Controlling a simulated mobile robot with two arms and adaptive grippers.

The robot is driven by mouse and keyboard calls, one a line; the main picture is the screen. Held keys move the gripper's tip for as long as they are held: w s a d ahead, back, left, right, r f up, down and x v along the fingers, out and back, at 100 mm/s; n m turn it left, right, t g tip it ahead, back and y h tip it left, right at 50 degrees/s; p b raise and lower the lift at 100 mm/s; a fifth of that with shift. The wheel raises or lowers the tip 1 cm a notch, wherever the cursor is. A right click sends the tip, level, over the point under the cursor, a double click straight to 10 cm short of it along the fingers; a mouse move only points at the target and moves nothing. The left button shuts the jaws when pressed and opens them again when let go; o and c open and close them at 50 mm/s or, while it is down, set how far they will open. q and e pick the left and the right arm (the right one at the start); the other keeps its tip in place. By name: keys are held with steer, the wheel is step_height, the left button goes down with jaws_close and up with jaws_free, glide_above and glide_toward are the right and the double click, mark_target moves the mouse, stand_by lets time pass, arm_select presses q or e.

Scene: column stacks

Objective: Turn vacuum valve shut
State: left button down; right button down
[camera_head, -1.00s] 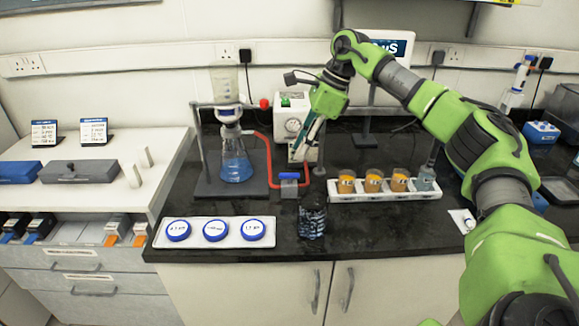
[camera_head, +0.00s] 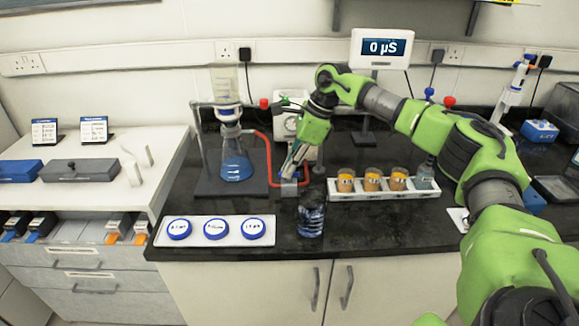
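The vacuum valve (camera_head: 289,190) is a small grey block on the red tubing (camera_head: 268,160), in the middle of the black bench. My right gripper (camera_head: 290,174) points down at the valve's top and covers its blue handle. Whether its fingers touch the handle, and whether they are open or shut, I cannot tell. The red tubing runs to the filter flask (camera_head: 236,158), which holds blue liquid and stands on a dark stand base. The white pump box (camera_head: 290,117) with a round gauge is behind the gripper, partly hidden. My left gripper is not in view.
A glass beaker (camera_head: 311,217) stands just in front of the valve, near the bench edge. A white rack (camera_head: 395,193) with orange-filled jars is to the right. A white tray (camera_head: 199,240) with blue-rimmed discs is front left. A display reading 0 µS (camera_head: 384,48) is behind my arm.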

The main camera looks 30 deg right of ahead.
steer(key=shift+m, duration=0.4)
steer(key=m+t+h, duration=0.1)
steer(key=m, duration=0.4)
steer(key=m+t+h+b, duration=0.1)
steer(key=m, duration=0.1)
steer(key=shift+a+h, duration=0.1)
steer(key=shift+h, duration=0.2)
steer(key=m+h+b, duration=0.1)
steer(key=m+h, duration=0.1)
steer(key=m, duration=0.3)
steer(key=shift+m+b, duration=0.35)
steer(key=shift+m, duration=0.05)
steer(key=shift+m+h+b, duration=0.5)
steer(key=shift+m+h, duration=0.4)
steer(key=shift+m, duration=1.2)
steer(key=c, duration=2.2)
jaws_free()
steer(key=shift+o, duration=0.2)
